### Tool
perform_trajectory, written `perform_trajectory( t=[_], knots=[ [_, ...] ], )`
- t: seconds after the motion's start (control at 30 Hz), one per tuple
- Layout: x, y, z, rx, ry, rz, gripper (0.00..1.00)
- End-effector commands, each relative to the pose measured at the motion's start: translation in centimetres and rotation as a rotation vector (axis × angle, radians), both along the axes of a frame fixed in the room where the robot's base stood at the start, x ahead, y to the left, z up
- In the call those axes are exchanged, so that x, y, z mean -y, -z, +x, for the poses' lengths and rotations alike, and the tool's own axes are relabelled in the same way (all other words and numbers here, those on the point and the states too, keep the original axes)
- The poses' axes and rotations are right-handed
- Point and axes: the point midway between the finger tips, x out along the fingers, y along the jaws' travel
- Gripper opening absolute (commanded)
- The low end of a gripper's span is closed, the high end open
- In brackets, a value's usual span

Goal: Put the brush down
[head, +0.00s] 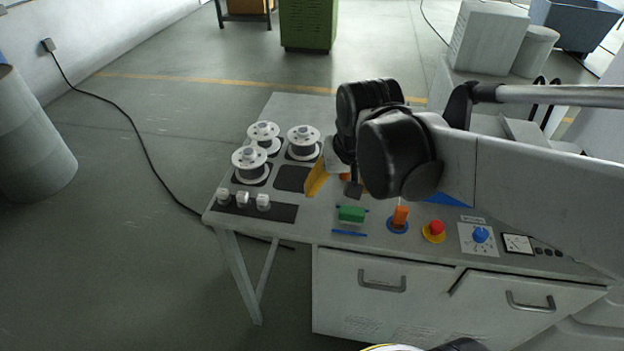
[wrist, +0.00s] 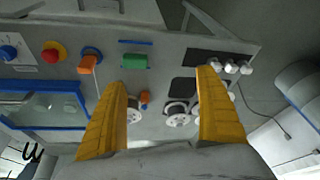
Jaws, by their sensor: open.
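My gripper (head: 332,192) is open above the worktable (head: 290,105); its yellow fingers stand wide apart in the wrist view (wrist: 162,78), with nothing held between them. I cannot tell for sure which thing is the brush. A green block (head: 352,214) lies on the table in front of my gripper, and also shows in the wrist view (wrist: 134,61). A thin blue strip (head: 349,233) lies nearer the front edge. A small orange and blue thing (wrist: 144,98) shows between the fingers in the wrist view; in the head view my gripper mostly hides it.
Several white spools (head: 250,162) stand on dark pads at the left. Small white pieces sit on a dark strip (head: 255,207). Right of the green block are an orange piece (head: 400,215) on a blue base, a red button (head: 436,228) and a blue knob (head: 481,235).

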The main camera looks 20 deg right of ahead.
Motion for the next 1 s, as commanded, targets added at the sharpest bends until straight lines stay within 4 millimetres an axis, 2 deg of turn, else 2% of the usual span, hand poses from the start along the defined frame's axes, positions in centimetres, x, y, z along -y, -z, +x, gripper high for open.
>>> perform_trajectory(
  t=[0.03,0.1,0.3,0.73,0.87,1.0],
  knots=[
    [-1.3,-0.6,-1.4,0.046,-0.050,-0.014,0.84],
    [-2.6,-1.3,-2.7,0.112,-0.110,-0.034,0.84],
    [-5.0,-1.9,-5.2,0.244,-0.228,-0.071,0.84],
    [-5.5,-1.9,-5.7,0.283,-0.259,-0.082,0.84],
    [-5.5,-0.5,-5.7,0.282,-0.259,-0.082,0.84],
    [-5.5,2.8,-5.8,0.282,-0.259,-0.082,0.84]
  ],
)
